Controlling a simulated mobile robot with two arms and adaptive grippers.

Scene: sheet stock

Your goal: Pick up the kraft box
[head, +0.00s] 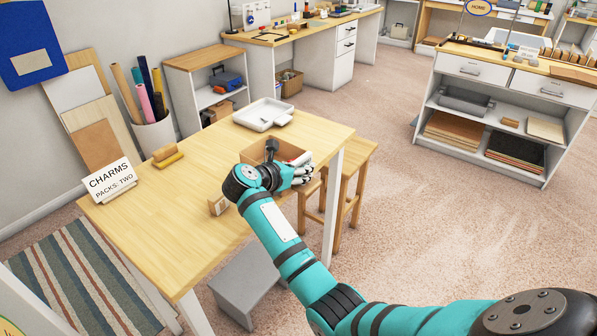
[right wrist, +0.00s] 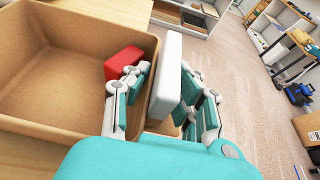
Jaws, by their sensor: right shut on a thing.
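A small brown kraft box (head: 218,205) with a pale face stands on the wooden table, left of my right forearm. My right gripper (head: 300,171) is at the right side of an open tan bin (head: 257,151) near the table's right edge. In the right wrist view the bin (right wrist: 40,85) fills the left side, and a red block (right wrist: 122,62) shows inside it. The fingers of my right gripper (right wrist: 160,95) straddle a white slab (right wrist: 167,70) beside the bin's right wall. Whether they also touch that wall is unclear. My left gripper is out of view.
A light grey tray (head: 262,115) lies at the table's back corner. A yellow-brown block (head: 167,157) and a CHARMS sign (head: 110,181) stand on the left. A wooden stool (head: 352,185) is right of the table. The table's front middle is clear.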

